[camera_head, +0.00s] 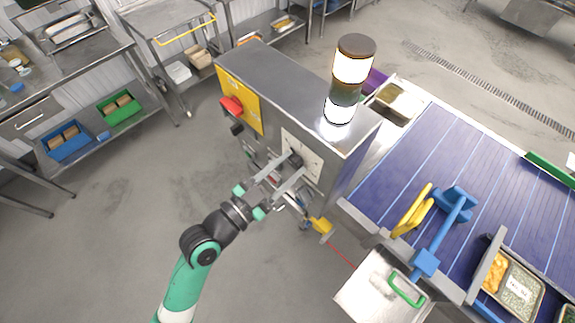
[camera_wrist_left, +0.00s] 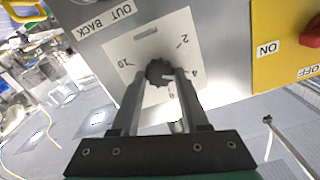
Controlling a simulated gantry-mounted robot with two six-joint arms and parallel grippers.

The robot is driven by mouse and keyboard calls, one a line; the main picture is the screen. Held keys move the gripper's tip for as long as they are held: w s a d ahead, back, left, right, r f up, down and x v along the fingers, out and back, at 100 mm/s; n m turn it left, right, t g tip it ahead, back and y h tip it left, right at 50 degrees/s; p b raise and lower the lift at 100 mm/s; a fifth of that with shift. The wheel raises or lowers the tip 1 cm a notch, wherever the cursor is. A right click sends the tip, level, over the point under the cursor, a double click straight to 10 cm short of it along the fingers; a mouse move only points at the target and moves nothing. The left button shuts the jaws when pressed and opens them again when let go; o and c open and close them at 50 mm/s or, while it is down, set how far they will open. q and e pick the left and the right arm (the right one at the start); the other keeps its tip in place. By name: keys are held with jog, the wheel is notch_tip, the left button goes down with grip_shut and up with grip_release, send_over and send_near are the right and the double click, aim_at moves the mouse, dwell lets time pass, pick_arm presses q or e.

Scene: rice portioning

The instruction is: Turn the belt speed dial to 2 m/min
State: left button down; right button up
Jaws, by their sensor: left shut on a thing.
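The belt speed dial is a dark ribbed knob (camera_wrist_left: 158,72) on a white scale plate (camera_wrist_left: 118,48) with printed numbers, among them 2, 4 and 10. In the head view the plate (camera_head: 311,162) sits on the front of the steel control cabinet (camera_head: 285,85). My left gripper (camera_head: 288,169) is shut on the knob, one finger on each side. In the left wrist view the plate appears turned over, and a pale mark on the knob points right, roughly towards the 4. The fingers hide part of the scale. My right gripper is not in view.
A yellow panel (camera_head: 241,97) with a red switch (camera_head: 231,106) is left of the dial. A lit signal tower (camera_head: 345,90) stands on the cabinet. The blue belt (camera_head: 460,150) runs at right, with a steel bin (camera_head: 365,290) below. Open floor lies at left.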

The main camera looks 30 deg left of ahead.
pick_arm(q)
jog(key=n+p, duration=0.2)
jog(key=n, duration=0.4)
jog(key=shift+r, duration=0.1)
jog(key=n+p, duration=0.1)
jog(key=n, duration=0.4)
jog(key=shift+a+n+p, duration=0.15)
jog(key=shift+n+p, duration=0.15)
dwell(0.4)
jog(key=shift+c, duration=2)
grip_release()
